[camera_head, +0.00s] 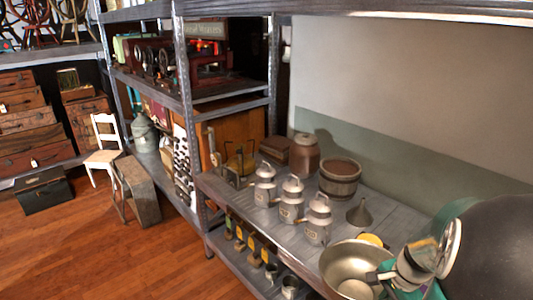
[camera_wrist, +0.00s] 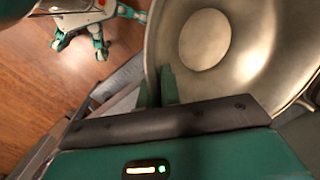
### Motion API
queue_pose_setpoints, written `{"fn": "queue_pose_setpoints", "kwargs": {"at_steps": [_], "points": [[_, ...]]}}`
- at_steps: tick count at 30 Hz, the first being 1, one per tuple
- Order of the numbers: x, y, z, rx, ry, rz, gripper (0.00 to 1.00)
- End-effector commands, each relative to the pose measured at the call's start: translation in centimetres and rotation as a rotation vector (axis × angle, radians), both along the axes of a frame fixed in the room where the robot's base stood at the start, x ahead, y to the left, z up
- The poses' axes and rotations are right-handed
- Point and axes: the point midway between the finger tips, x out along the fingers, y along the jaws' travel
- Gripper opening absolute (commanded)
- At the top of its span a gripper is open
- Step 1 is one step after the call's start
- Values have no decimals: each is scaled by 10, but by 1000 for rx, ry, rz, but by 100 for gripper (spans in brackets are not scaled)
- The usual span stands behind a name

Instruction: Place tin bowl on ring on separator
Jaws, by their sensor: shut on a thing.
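The tin bowl (camera_head: 347,262) is a wide, shiny metal bowl at the front right of the grey shelf in the head view. Its mouth faces up and towards the camera. In the wrist view the bowl (camera_wrist: 258,62) fills the upper right, with its round base in sight. My gripper (camera_head: 383,277) is shut on the bowl's rim at the right side. The teal fingers (camera_wrist: 163,88) show at the bowl's wall in the wrist view. I cannot tell whether the bowl touches the shelf. I cannot make out the separator or its ring with certainty.
Several grey enamel pots (camera_head: 290,200) stand left of the bowl. A funnel (camera_head: 360,214), a wooden bucket (camera_head: 340,181) and a brown jar (camera_head: 305,156) stand behind. A yellow object (camera_head: 373,239) is partly hidden behind the bowl. The wooden floor (camera_head: 190,262) is open at left.

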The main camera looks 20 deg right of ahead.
Motion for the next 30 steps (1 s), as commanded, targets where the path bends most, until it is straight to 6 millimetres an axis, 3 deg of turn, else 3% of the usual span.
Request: {"fn": "queue_pose_setpoints", "kwargs": {"at_steps": [1,8,15,18,24,30], "points": [[25,8,-7,4,1,111,0],[122,55,-39,5,1,579,0],[207,138,-81,3,0,1042,0],[233,178,-100,3,0,1216,0],[263,243,-130,1,0,1471,0],[271,267,-140,0,-2,1560,0]]}}
